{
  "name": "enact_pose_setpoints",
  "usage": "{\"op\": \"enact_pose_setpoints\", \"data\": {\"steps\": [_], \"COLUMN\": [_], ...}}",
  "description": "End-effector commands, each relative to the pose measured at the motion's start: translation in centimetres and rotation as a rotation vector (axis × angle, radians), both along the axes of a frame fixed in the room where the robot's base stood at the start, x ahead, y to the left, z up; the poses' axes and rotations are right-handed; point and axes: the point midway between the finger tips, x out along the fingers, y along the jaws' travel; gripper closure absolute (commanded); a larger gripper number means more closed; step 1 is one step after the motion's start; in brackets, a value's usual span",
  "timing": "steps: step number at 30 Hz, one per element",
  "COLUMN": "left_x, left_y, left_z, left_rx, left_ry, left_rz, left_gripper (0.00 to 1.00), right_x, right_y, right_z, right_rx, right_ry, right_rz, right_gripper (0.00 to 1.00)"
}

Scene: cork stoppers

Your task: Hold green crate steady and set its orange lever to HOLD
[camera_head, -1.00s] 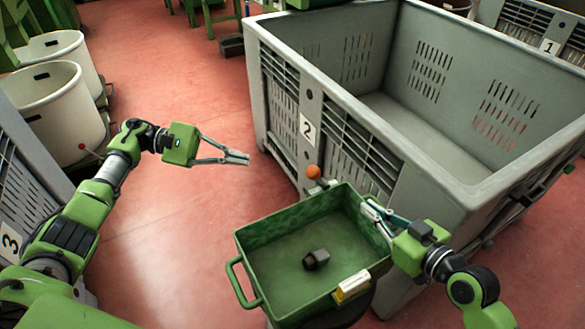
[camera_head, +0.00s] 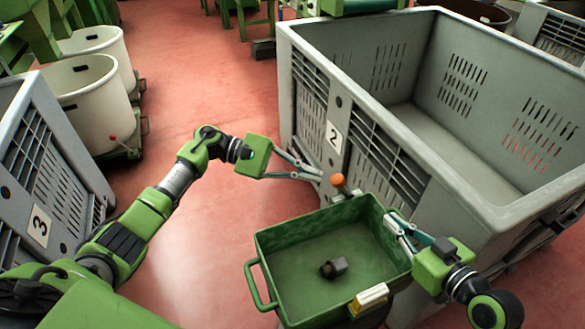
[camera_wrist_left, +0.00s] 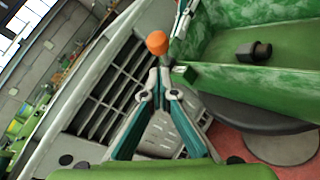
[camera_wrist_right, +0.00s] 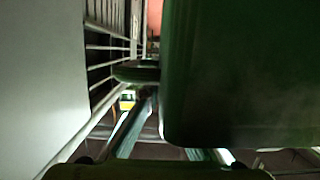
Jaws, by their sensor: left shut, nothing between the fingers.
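The green crate (camera_head: 290,239) stands below the big grey bin, with a dark blocky piece (camera_head: 333,267) on its floor. The orange lever knob (camera_head: 338,180) sits just beyond the crate's far wall; it shows in the left wrist view (camera_wrist_left: 157,42) as an orange cap above a dark mount. My left gripper (camera_head: 322,175) is shut and empty, its tips just left of the knob; in its wrist view the tips (camera_wrist_left: 160,75) are right below the knob. My right gripper (camera_head: 392,218) is at the crate's right side, apparently shut on its handle (camera_wrist_right: 137,72). The lever's markings are not readable.
The grey bin marked 2 (camera_head: 333,138) stands close behind the crate and the knob. A grey bin marked 3 (camera_head: 40,228) is at the left, with white tubs (camera_head: 88,105) behind it. Red floor (camera_head: 200,285) is clear between.

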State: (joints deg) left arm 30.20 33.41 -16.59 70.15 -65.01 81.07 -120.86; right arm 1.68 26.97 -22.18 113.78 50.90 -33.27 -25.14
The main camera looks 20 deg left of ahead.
Motion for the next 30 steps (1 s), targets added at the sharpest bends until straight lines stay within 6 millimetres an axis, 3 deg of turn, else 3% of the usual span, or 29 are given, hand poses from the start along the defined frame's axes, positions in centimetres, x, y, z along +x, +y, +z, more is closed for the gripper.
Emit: {"op": "enact_pose_setpoints", "data": {"steps": [9,30], "left_x": [-0.7,-0.5], "left_y": [-1.8,-2.2], "left_z": [0.8,1.3], "left_rx": [0.001,0.073], "left_ry": [0.002,0.073], "left_rz": [0.001,-0.011], "left_gripper": [1.0,1.0], "right_x": [0.0,0.0], "right_y": [0.0,0.0], "right_z": [0.0,0.0], "right_rx": [0.0,0.001], "right_ry": [0.0,-0.001], "right_rz": [0.0,0.0], "right_gripper": [1.0,1.0]}}
